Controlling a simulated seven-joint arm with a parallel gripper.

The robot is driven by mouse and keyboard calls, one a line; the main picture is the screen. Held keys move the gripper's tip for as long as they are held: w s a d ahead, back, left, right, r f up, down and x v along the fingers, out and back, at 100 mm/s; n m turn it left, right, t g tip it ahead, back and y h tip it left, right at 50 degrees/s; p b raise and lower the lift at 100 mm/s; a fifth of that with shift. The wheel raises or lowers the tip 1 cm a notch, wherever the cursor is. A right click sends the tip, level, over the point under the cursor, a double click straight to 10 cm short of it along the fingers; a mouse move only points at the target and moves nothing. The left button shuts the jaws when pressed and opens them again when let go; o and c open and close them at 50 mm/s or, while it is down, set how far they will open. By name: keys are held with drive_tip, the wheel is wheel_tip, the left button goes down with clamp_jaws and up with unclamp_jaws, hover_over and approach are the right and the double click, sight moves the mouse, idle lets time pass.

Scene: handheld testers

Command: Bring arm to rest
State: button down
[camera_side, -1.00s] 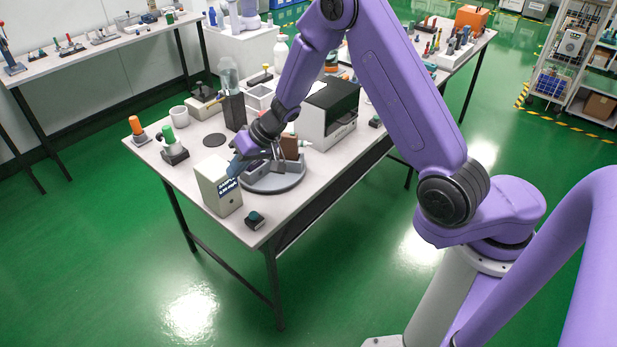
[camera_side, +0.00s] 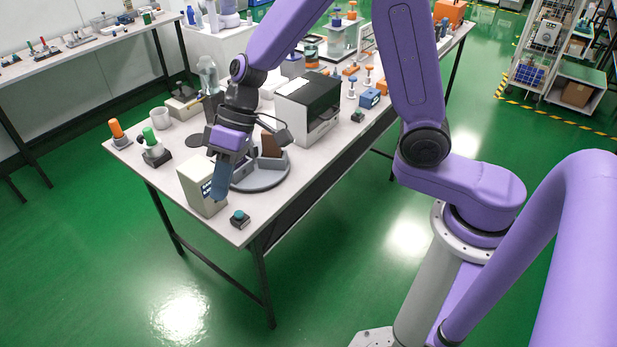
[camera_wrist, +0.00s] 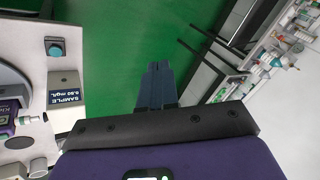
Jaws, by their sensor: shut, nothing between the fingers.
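My gripper (camera_side: 222,182) hangs over the front left part of the table, in front of the beige sample display box (camera_side: 193,187) in the side view. Its blue fingers point down and are together, with nothing between them. The fingers also show in the wrist view (camera_wrist: 157,86), shut, over green floor beyond the table edge. My purple arm reaches across the table from the right. In the wrist view the display box (camera_wrist: 66,92) reads "SAMPLE" and stands left of the fingers. I cannot tell the exact gap between fingers and box in the side view.
A round grey turntable (camera_side: 268,181) with blocks on it stands behind my gripper. A teal-topped button (camera_side: 239,218) sits near the front corner. A black-topped white machine (camera_side: 308,105), an orange-topped tester (camera_side: 117,133) and a green-topped one (camera_side: 152,145) stand on the table. The floor in front is clear.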

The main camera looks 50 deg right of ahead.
drive_tip(key=s+d+r+n+h, duration=0.2)
drive_tip(key=s+d+n+h, duration=0.1)
drive_tip(key=s+d, duration=0.6)
drive_tip(key=s+d+r+n+h, duration=0.2)
drive_tip(key=s+d, duration=0.7)
drive_tip(key=s, duration=0.5)
drive_tip(key=shift+d+n+h, duration=0.15)
drive_tip(key=shift+n+h, duration=0.25)
drive_tip(key=shift+n, duration=0.4)
